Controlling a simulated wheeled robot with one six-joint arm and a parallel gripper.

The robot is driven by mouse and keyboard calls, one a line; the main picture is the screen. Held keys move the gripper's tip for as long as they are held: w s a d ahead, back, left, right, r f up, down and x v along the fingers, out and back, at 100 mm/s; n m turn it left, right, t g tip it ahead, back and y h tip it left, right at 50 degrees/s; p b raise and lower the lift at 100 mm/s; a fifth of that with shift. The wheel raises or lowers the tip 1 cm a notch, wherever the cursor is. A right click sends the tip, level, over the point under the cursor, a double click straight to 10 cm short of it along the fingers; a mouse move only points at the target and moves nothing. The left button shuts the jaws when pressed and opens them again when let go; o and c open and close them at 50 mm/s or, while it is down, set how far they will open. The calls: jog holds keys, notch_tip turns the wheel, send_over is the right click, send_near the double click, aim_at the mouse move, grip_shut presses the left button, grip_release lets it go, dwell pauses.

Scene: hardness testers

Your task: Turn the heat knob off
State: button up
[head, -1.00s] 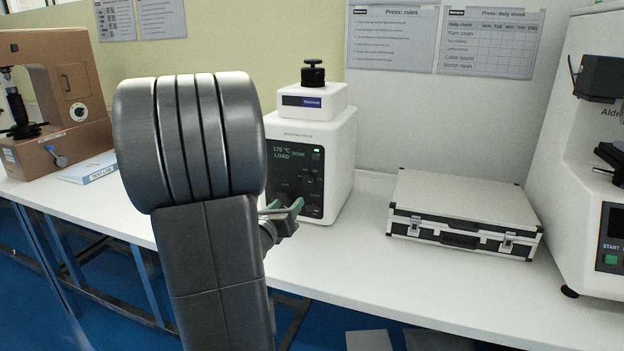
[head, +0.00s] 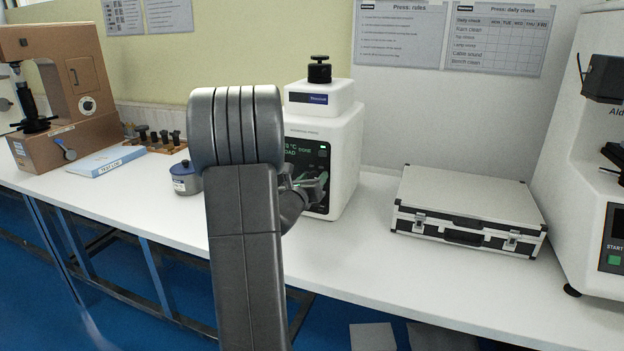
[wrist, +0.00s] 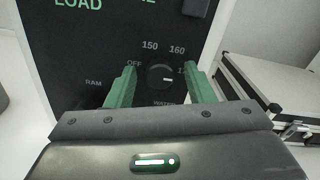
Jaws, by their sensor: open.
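The heat knob (wrist: 158,76) is a dark round dial on the black front panel of the white tester (head: 345,150). Its white mark points right and slightly down, away from the OFF label at its upper left. The labels 150 and 160 sit above it; one at the right is partly covered by a finger. My gripper (wrist: 160,70) is open, its green fingers either side of the knob with gaps showing. I cannot tell how deep the fingers reach. In the head view, my gripper (head: 316,186) is at the tester's panel, and my arm hides the knob.
A black and silver case (head: 468,205) lies right of the tester, with clear white bench (head: 400,275) in front. Another white machine (head: 590,170) stands far right. A blue-lidded pot (head: 185,178), a test log (head: 108,160) and a brown press (head: 65,95) are at left.

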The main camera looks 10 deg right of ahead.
jog(key=c, duration=1)
